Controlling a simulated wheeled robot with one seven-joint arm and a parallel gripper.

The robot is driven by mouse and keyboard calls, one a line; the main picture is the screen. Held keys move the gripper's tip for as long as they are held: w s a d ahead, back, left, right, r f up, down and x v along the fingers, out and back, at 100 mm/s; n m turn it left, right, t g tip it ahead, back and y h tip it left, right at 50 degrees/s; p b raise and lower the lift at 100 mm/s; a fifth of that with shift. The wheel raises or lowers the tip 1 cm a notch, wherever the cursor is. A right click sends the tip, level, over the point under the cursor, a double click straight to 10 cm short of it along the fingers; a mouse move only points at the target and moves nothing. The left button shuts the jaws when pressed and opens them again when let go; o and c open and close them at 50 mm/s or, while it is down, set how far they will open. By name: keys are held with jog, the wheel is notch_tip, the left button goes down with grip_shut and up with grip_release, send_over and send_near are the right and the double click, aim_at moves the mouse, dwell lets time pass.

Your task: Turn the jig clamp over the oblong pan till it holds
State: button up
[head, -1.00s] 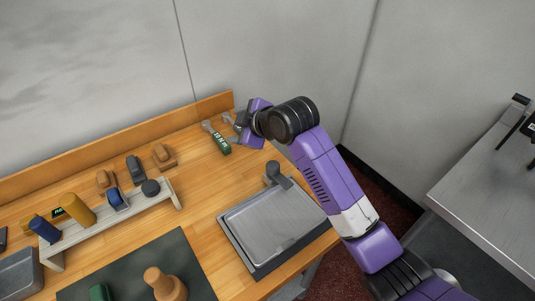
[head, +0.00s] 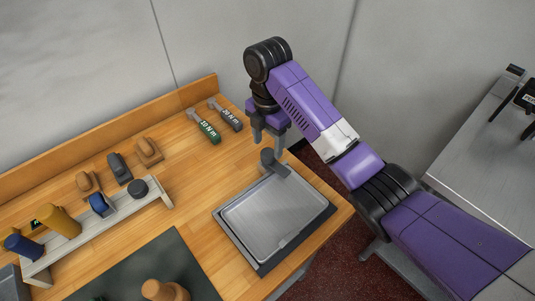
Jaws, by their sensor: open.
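The oblong pan (head: 275,222) is a shallow grey metal tray lying in a dark jig base at the front right of the wooden bench. The jig clamp (head: 268,160) is a dark grey post with a short arm, standing at the pan's back corner. Its arm points toward the right, by the pan's back edge; I cannot tell whether it presses on the rim. My gripper (head: 268,142) points down, open and empty, just above and behind the clamp. It appears apart from the clamp.
Two torque tools, one green-handled (head: 208,132) and one dark-handled (head: 228,118), lie at the bench's back right. A raised rack (head: 95,228) with several knobs and handles stands at left. A dark mat (head: 150,272) lies in front. Bare wood separates rack and pan.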

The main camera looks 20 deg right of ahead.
aim_at(268, 152)
jog(key=shift+f, duration=2.1)
jog(key=shift+c, duration=0.4)
grip_shut()
